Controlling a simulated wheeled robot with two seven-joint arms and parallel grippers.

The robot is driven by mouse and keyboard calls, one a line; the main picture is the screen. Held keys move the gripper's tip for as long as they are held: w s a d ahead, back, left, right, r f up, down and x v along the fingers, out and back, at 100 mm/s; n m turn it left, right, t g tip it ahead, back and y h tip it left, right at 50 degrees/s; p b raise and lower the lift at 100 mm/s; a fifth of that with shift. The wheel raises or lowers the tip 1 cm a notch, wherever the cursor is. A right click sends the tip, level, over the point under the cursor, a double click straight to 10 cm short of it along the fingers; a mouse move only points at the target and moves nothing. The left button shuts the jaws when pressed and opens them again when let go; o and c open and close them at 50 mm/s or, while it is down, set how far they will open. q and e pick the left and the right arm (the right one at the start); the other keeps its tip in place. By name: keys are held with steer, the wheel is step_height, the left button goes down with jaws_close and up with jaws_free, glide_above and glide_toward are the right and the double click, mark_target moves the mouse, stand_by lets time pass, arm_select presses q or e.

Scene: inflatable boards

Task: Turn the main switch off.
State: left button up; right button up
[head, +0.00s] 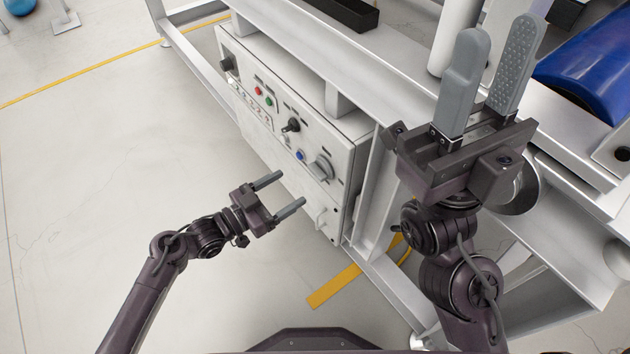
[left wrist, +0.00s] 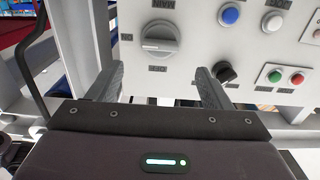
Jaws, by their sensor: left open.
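The main switch (head: 321,169) is a large grey rotary knob at the right end of the white control panel (head: 268,125) in the head view. In the left wrist view the main switch (left wrist: 160,38) shows near the top, with its grip bar roughly horizontal toward the "ON" label; an "OFF" label lies below it. My left gripper (head: 291,189) is open and empty, just short of the panel. In the left wrist view its fingers (left wrist: 156,82) stand either side below the knob, apart from it. My right gripper (head: 502,38) is open and empty, raised at the right.
Near the main switch are a blue button (head: 300,155) and a black knob (head: 291,125). Green (left wrist: 275,76) and red (left wrist: 297,79) buttons sit farther along. A white frame (head: 360,75) surrounds the panel. A blue roll (head: 590,70) lies at right.

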mark_target(313, 173)
arm_select(q)
steer(key=b+x, duration=0.2)
steer(key=x, duration=0.5)
steer(key=shift+w+d, duration=0.1)
steer(key=shift+w, duration=0.05)
steer(key=c, duration=1)
